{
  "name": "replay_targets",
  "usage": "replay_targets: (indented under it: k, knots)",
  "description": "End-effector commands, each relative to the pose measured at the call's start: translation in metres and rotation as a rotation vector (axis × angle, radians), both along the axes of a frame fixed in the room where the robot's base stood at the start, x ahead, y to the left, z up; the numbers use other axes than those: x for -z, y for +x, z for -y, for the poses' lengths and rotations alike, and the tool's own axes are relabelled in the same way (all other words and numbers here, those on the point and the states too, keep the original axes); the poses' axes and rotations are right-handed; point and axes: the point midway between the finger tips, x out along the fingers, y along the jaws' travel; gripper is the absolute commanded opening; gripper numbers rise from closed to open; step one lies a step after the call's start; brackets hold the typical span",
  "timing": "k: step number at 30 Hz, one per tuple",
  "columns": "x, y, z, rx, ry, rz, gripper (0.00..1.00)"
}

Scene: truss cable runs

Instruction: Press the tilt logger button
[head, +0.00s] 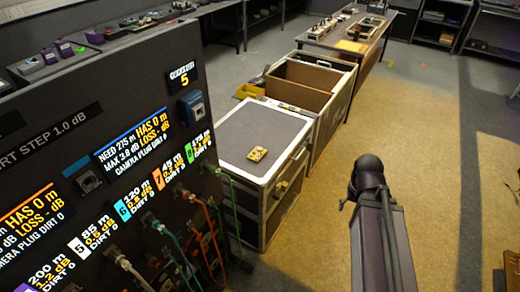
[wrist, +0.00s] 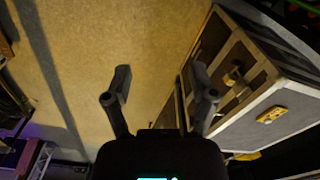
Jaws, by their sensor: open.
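A small yellow device (head: 257,154) lies on the grey top of a black case with pale metal edges (head: 240,128). It also shows at the right of the wrist view (wrist: 271,115). I cannot tell whether it is the tilt logger, and no button on it can be made out. My gripper (wrist: 161,82) is open and empty in the wrist view, with carpet behind its fingers. The case (wrist: 290,133) is to the right of the fingers there. My gripper cannot be made out in the head view; only a dark part of my arm shows.
A dark panel (head: 110,110) with lit labels and coloured cables stands at the left. An open case with a brown inside (head: 305,85) is behind the closed one. A long table (head: 375,28) with gear stands farther back. The tan carpet (head: 430,130) at right is clear.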

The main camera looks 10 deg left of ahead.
Motion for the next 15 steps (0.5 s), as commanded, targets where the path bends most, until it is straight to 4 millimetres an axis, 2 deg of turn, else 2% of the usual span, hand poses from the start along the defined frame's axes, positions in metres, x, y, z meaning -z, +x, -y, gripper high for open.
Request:
replay_targets:
  k: [1, 6, 15]
  knots:
    - [0.0000, 0.0000, 0.0000, 0.000, 0.000, 0.000, 0.52]
    - [0.0000, 0.0000, 0.0000, 0.000, 0.000, 0.000, 0.01]
    - [0.0000, 0.0000, 0.0000, 0.000, 0.000, 0.000, 0.00]
